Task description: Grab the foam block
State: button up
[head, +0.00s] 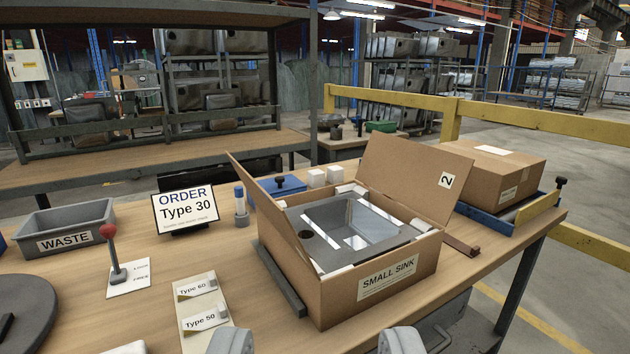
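Two small white blocks that look like foam (316,178) (335,175) stand side by side on the table behind the open cardboard box. Which one the task means cannot be told. The box (330,296), labelled SMALL SINK, holds a grey sink (312,214) with white strips around its edges. My gripper (315,343) shows at the bottom edge as two grey fingertips set wide apart. It is open, with nothing visible between the fingers, in front of the box and well short of the blocks.
Box flaps stand up between my gripper and the blocks. A blue container (277,188) is left of the blocks. A closed carton (489,176) stands at right. A WASTE bin (65,228), red-knobbed lever (112,252), ORDER sign (185,208) and type cards (204,304) are at left.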

aim_at(316, 178)
jog(key=i+l+u, duration=0.25)
jog(key=i+l, duration=0.15)
jog(key=l, duration=0.2)
jog(key=i+l+u, duration=0.15)
jog(key=l, duration=0.2)
jog(key=i+l+u, duration=0.1)
jog(key=l, duration=0.25)
jog(key=i+l+u, duration=0.25)
jog(key=i+l, duration=0.15)
jog(key=l, duration=0.35)
jog(key=i+l+u, duration=0.15)
jog(key=l, duration=0.25)
jog(key=l+u, duration=0.1)
jog(key=l, duration=0.3)
jog(key=i, duration=0.05)
